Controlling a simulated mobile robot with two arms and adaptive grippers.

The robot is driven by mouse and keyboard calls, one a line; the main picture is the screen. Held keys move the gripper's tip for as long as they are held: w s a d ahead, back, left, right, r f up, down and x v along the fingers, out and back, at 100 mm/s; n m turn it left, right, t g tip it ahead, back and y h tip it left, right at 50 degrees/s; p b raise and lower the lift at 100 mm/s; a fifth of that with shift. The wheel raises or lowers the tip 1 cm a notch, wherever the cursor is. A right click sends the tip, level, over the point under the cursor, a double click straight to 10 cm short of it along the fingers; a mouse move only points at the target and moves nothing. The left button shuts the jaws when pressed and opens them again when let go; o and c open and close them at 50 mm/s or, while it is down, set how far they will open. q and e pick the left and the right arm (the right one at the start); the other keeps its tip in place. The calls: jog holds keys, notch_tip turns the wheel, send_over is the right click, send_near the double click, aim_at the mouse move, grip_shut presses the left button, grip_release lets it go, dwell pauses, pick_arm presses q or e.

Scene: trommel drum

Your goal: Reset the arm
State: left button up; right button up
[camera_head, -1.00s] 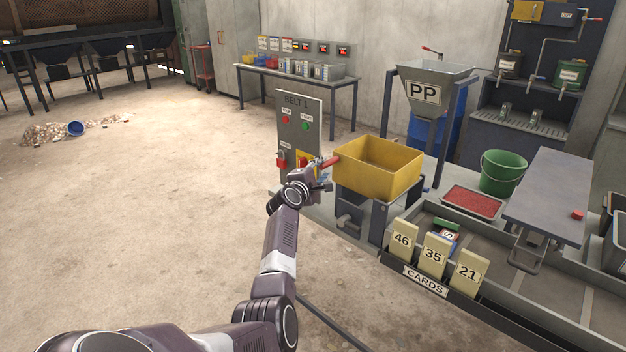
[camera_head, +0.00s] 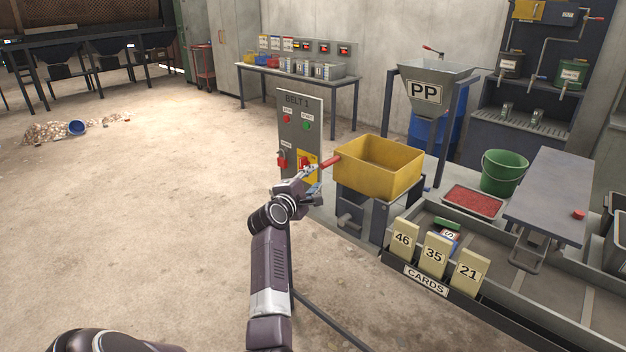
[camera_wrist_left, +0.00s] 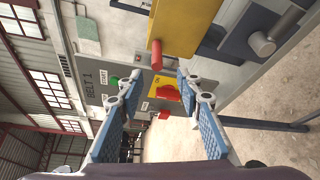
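My left arm reaches up from the bottom of the head view. Its gripper (camera_head: 312,182) is just in front of the BELT 1 panel (camera_head: 299,110), at the left of the yellow bin (camera_head: 378,165). In the left wrist view the two blue-padded fingers (camera_wrist_left: 158,100) are spread apart with nothing between them. Beyond them are the panel's red rotary switch on a yellow plate (camera_wrist_left: 167,92) and a green button (camera_wrist_left: 113,80). The yellow bin's red handle (camera_wrist_left: 156,53) is above the fingers and apart from them. My right gripper is not in view.
The cards rack (camera_head: 426,278) and a grey tabletop (camera_head: 550,195) stand to the right. A green bucket (camera_head: 503,172) and a tray of red pellets (camera_head: 474,202) are near them. A dark cable lies on the floor by my arm.

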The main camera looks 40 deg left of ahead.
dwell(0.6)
